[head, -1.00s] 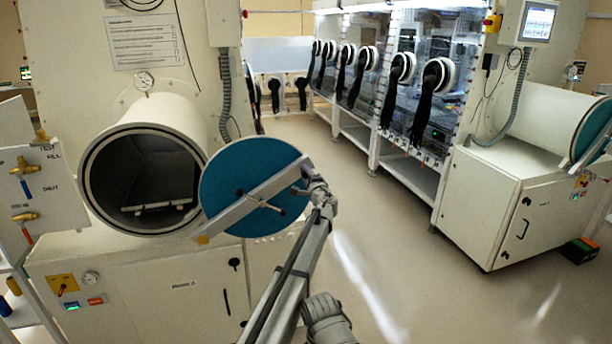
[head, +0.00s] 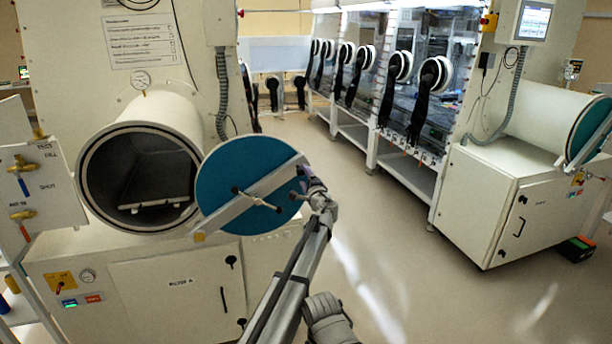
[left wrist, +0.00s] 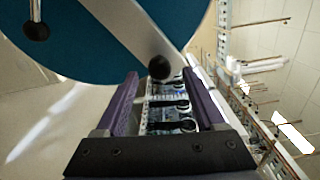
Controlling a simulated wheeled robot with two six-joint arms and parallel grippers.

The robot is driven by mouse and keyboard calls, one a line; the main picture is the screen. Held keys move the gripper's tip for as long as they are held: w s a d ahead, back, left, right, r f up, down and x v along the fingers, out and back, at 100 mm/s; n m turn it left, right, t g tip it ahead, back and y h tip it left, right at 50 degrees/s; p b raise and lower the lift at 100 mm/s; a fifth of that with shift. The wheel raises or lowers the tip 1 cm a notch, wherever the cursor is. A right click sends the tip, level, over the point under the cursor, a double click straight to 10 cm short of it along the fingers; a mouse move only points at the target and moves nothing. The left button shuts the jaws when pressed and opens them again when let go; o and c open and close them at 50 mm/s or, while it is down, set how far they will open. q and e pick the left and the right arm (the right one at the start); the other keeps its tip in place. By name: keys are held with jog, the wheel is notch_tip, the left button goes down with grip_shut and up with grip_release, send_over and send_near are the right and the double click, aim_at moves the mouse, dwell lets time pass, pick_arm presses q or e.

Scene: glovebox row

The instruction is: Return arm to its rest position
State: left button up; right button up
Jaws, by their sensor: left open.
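My left gripper (head: 308,180) is at the right edge of the open round blue door (head: 235,170), beside the end of its grey crossbar. In the left wrist view its two purple fingers (left wrist: 160,85) are spread, with nothing held between them. The door's blue face and grey bar (left wrist: 135,35) fill the upper part of that view, just beyond the fingers. A dark round knob (left wrist: 160,67) shows in front of the fingertips; I cannot tell whether they touch it. My right gripper is not in view.
The open antechamber tube (head: 140,185) with a tray inside stands left of the door, above a white cabinet (head: 160,285). A valve panel (head: 35,185) is at far left. Gloveboxes with black gloves (head: 390,95) line the back.

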pick_arm(q)
jog(key=v, duration=0.3)
jog(key=s+a+f+n+g+y, duration=0.1)
jog(key=s+a+f+n+g, duration=0.25)
jog(key=s+a, duration=0.35)
jog(key=s+a+f+n+g+y, duration=0.2)
jog(key=s+a+f+n, duration=0.25)
jog(key=a, duration=0.35)
jog(key=s+a+f+n+g+h, duration=0.1)
jog(key=s+a+f+n+g, duration=0.2)
jog(key=s, duration=0.5)
jog(key=s+a+f+n+g+h, duration=0.1)
jog(key=s+a+f+g, duration=0.2)
jog(key=s+f, duration=0.3)
jog(key=s+d+f+n+g+h, duration=0.2)
jog(key=s+g+h, duration=0.1)
jog(key=s, duration=0.8)
jog(key=s+d+f+n+g+h, duration=0.1)
jog(key=s+f+n+g+h, duration=0.15)
jog(key=s, duration=0.85)
jog(key=s+d+m, duration=0.4)
jog(key=s+d, duration=0.1)
jog(key=d, duration=0.6)
jog(key=shift+s+f+g+y, duration=0.2)
jog(key=shift+s+g+y, duration=0.1)
jog(key=shift+s+y, duration=0.05)
